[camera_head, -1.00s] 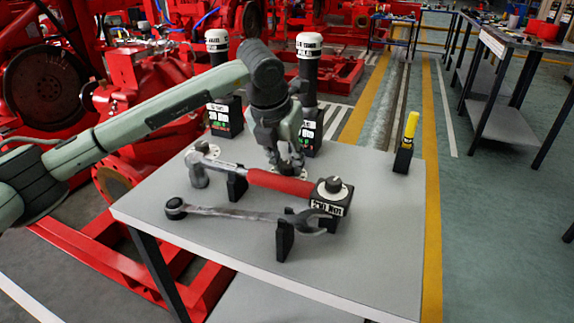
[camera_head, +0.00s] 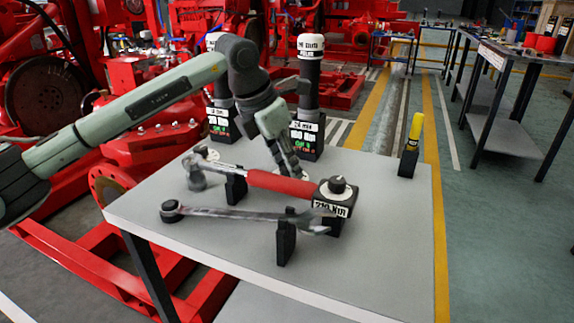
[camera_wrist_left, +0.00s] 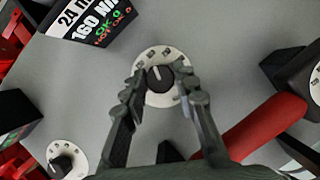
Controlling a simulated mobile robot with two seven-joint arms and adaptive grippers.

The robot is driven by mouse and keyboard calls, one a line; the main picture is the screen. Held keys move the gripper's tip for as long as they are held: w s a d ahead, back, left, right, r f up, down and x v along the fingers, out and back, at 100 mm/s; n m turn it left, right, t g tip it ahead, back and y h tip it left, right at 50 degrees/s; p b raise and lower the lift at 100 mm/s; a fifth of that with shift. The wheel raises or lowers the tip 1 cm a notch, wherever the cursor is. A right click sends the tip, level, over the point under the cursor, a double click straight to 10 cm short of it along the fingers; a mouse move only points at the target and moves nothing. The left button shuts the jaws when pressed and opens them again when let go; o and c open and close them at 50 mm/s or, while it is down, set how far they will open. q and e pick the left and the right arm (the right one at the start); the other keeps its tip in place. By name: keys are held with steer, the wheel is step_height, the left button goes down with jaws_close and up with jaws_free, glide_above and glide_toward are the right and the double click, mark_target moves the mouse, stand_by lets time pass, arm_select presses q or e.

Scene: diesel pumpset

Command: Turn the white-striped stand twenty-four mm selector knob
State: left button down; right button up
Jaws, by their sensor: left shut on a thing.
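The selector knob (camera_wrist_left: 160,78) is a dark round knob with a white pointer mark on a white marked dial, in the left wrist view. It lies in front of the stand labelled 24 mm (camera_head: 305,135), a black post with a white banded top; its label block (camera_wrist_left: 88,18) shows in the left wrist view. My left gripper (camera_wrist_left: 162,80) points down at the knob with one finger on each side, shut on it. In the head view my left gripper (camera_head: 290,172) hides most of the knob. My right gripper is out of view.
A second black stand (camera_head: 219,115) with its own dial knob (camera_wrist_left: 65,162) is to the left. A red-handled torque wrench (camera_head: 280,184), a dark box with a dial (camera_head: 335,200) and a spanner (camera_head: 240,214) lie close in front. A yellow-topped post (camera_head: 412,145) stands right.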

arm_select(q)
steer(key=c, duration=1.2)
jaws_free()
steer(key=v, duration=1.2)
